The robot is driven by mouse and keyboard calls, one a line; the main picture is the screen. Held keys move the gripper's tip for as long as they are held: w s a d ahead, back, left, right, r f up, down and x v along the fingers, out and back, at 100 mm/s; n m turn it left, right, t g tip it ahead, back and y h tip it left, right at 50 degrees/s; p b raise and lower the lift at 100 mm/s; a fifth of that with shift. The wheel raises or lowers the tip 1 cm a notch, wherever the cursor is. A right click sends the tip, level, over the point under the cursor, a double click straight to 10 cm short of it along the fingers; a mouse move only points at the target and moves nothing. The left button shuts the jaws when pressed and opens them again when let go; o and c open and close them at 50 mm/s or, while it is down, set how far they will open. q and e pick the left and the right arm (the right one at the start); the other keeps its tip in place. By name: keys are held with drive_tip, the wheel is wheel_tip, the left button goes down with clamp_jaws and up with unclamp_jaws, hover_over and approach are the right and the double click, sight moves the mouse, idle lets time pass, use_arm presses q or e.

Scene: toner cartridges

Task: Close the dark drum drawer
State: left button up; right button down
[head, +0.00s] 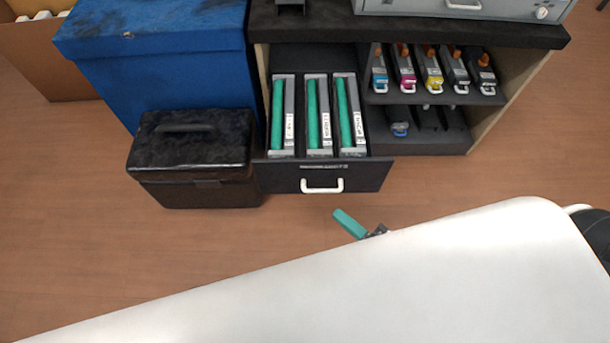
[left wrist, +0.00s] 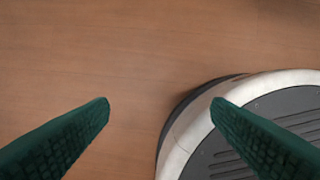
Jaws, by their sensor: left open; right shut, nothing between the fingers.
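The dark drum drawer (head: 275,178) is pulled out from the left side of the dark cabinet in the head view. Three drum units (head: 319,118) with teal rollers and grey sides stand in it. Its white handle (head: 322,186) is on the front panel. My right gripper (head: 349,223) shows as teal fingers just in front of and below the drawer front, a little right of the handle and apart from it; it is shut and empty. My left gripper (left wrist: 160,104) is open and empty above the floor in the left wrist view; it is not seen in the head view.
Right of the drawer, an open shelf (head: 430,97) holds several colored toner cartridges (head: 432,72). A black box (head: 195,160) stands close to the drawer's left, before a blue chest (head: 165,65). A grey machine (head: 470,8) sits on the cabinet. Floor before the drawer is clear.

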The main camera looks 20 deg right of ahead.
approach(299, 164)
drive_tip(key=a, duration=0.4)
drive_tip(key=w, duration=0.4)
drive_tip(key=shift+w+d+r+b, duration=0.1)
drive_tip(key=shift+d+r+b, duration=0.05)
drive_tip(key=shift+d+b, duration=0.2)
drive_tip(key=shift+w+d, duration=0.1)
drive_tip(key=shift+w, duration=0.3)
use_arm(q)
drive_tip(key=shift+w+d+r, duration=0.1)
drive_tip(key=shift+w+r, duration=0.25)
drive_tip(key=shift+r, duration=0.25)
drive_tip(key=shift+w+r, duration=0.3)
drive_tip(key=shift+r, duration=0.3)
use_arm(e)
drive_tip(key=shift+w, duration=0.1)
